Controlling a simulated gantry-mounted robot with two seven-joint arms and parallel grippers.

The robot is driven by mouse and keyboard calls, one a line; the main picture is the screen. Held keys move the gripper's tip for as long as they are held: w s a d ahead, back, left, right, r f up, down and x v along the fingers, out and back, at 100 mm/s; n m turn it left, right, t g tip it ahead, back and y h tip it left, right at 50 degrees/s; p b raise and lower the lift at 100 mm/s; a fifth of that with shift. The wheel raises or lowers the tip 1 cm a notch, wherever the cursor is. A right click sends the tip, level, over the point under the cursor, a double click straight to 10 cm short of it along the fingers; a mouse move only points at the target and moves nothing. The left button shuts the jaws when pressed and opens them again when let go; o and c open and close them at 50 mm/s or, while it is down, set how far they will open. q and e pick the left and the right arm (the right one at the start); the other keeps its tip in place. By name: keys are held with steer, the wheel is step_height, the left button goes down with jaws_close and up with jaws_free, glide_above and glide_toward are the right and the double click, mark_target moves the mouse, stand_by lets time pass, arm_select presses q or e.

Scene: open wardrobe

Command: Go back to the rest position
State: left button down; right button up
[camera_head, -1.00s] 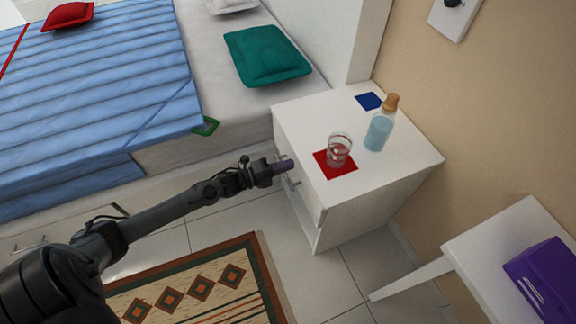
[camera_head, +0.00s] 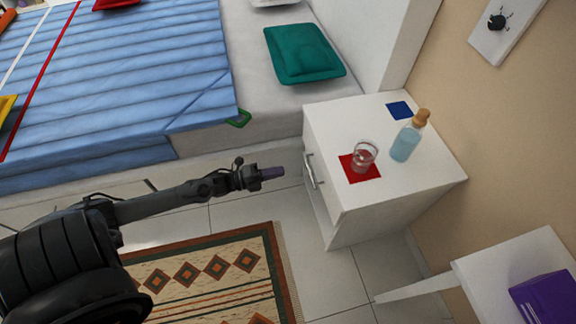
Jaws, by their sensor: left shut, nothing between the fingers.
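My left gripper (camera_head: 271,173) comes in from the left. It is shut and empty, held over the floor to the left of the white nightstand (camera_head: 440,176). A gap lies between its tips and the metal handle (camera_head: 310,170) on the nightstand's front. My right gripper is not in view.
On the nightstand, a glass (camera_head: 364,156) stands on a red square (camera_head: 370,174); a blue bottle (camera_head: 407,139) stands near a blue square (camera_head: 399,110). The bed (camera_head: 120,80) lies behind my arm. A white table (camera_head: 490,285) with a purple box (camera_head: 548,298) is lower right.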

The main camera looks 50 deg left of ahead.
arm_select(q)
steer(key=s+d+r+n+g+y+p, duration=0.25)
steer(key=d+r+n+y+p, duration=0.25)
steer(key=d+r+n+p, duration=1.15)
steer(key=s+d+r+n+g+y+p, duration=0.1)
steer(key=s+r+n+g+p, duration=0.1)
steer(key=s+r+g, duration=0.4)
steer(key=s+d+r+n+g+y+p, duration=0.2)
steer(key=s+r+n+g, duration=0.15)
steer(key=s, duration=0.55)
step_height(320, 180, up, 38)
steer(key=p, duration=3.8)
steer(key=shift+w+a+r+m+g, duration=0.2)
steer(key=shift+w+m+g, duration=0.1)
steer(key=shift+w+m, duration=0.1)
